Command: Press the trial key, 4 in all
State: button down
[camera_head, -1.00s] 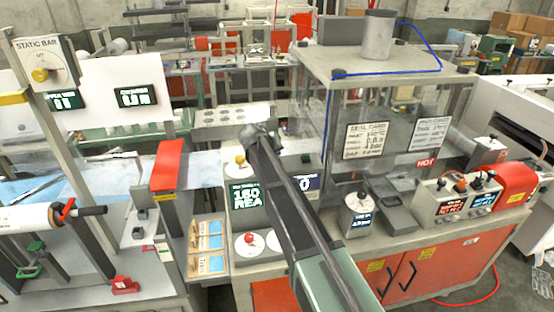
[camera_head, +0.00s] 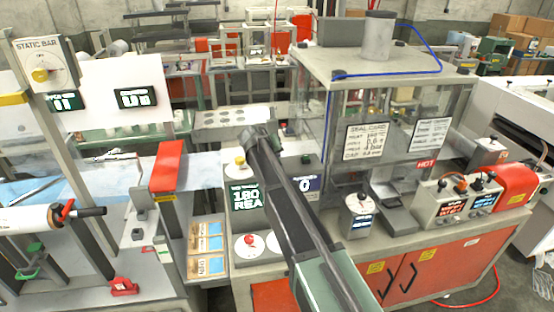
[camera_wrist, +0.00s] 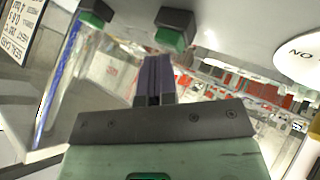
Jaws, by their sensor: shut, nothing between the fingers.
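My gripper (camera_wrist: 155,62) shows in the wrist view with its fingers together and nothing between them. Beyond the fingertips are two green keys in dark housings, one just right of the fingers (camera_wrist: 171,38) and one farther left (camera_wrist: 93,18). The fingers look apart from both. Neither key's label is readable, so I cannot tell which is the trial key. In the head view one dark key (camera_head: 307,158) stands behind the counter display (camera_head: 306,185), which reads 0. A green display (camera_head: 246,198) reads 180 and REA. My arm hides the fingertips and part of the panel there.
A yellow knob (camera_head: 240,160) and a red knob (camera_head: 249,240) on white dials flank the green display. The clear-walled press enclosure (camera_head: 400,100) stands right of my arm. A white dial (camera_wrist: 302,58) lies right in the wrist view.

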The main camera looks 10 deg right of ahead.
jog(key=shift+r+p, duration=0.6)
jog(key=shift+r, duration=0.15)
notch_tip(320, 180, up, 5)
jog(key=p, duration=0.5)
jog(key=shift+r, duration=0.1)
jog(key=s+f+g+y+b, duration=0.2)
jog(key=s+f+b, duration=0.3)
jog(key=s, duration=0.8)
jog(key=s+f+g+y+b, duration=0.2)
jog(key=s+f+b, duration=0.4)
jog(key=s+f, duration=0.4)
jog(key=s+f+g+y+b, duration=0.2)
jog(key=s+f+b, duration=0.4)
jog(key=s, duration=1)
jog(key=shift+d+f+n+y, duration=0.3)
jog(key=shift+f+y, duration=0.1)
jog(key=shift+f, duration=0.4)
